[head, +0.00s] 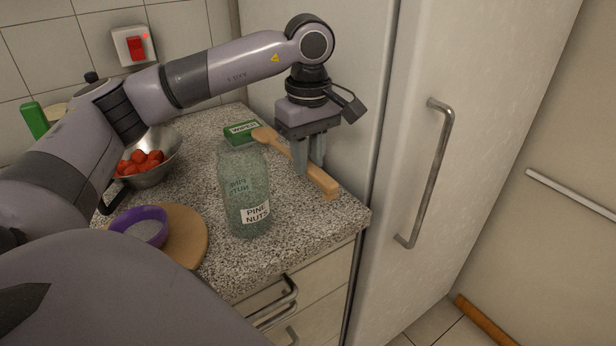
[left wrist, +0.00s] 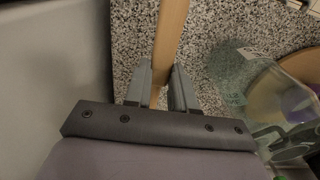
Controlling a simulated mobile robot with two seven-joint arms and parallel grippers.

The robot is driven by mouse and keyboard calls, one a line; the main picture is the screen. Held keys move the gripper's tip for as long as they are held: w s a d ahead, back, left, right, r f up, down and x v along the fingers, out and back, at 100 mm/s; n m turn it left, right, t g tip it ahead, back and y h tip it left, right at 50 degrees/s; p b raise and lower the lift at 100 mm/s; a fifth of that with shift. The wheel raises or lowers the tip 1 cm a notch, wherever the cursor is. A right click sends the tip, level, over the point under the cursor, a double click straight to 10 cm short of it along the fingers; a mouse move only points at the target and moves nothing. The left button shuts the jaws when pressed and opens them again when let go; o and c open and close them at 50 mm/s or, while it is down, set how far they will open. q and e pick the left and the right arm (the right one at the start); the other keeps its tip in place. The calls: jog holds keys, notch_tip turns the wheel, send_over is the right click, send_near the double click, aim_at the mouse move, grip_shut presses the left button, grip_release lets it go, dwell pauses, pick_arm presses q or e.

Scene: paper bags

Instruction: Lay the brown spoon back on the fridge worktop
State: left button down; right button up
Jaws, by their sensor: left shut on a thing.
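The brown spoon (head: 323,181) is at the right of the worktop, close to the fridge side. Its bowl end points back left towards a green packet and its thick handle end points to the front right. My left gripper (head: 311,165) points down over the worktop (head: 305,225) and is shut on the spoon's handle. In the left wrist view the wooden handle (left wrist: 170,32) runs between the two fingers (left wrist: 161,82). I cannot tell whether the spoon touches the worktop or is slightly above it. My right gripper is not in view.
A glass jar labelled pine nuts (head: 243,190) stands just left of the spoon. The green packet (head: 240,131) is behind. A steel colander of tomatoes (head: 158,175), a purple bowl (head: 139,214) and a round board (head: 190,238) are left. The tall fridge (head: 420,90) bounds the right.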

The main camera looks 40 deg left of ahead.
aim_at(308, 176)
pick_arm(q)
jog(key=shift+f, duration=2.2)
jog(key=shift+f, duration=0.1)
jog(key=c, duration=0.9)
grip_release()
jog(key=shift+c, duration=0.2)
notch_tip(308, 176, up, 12)
jog(key=shift+r, duration=0.15)
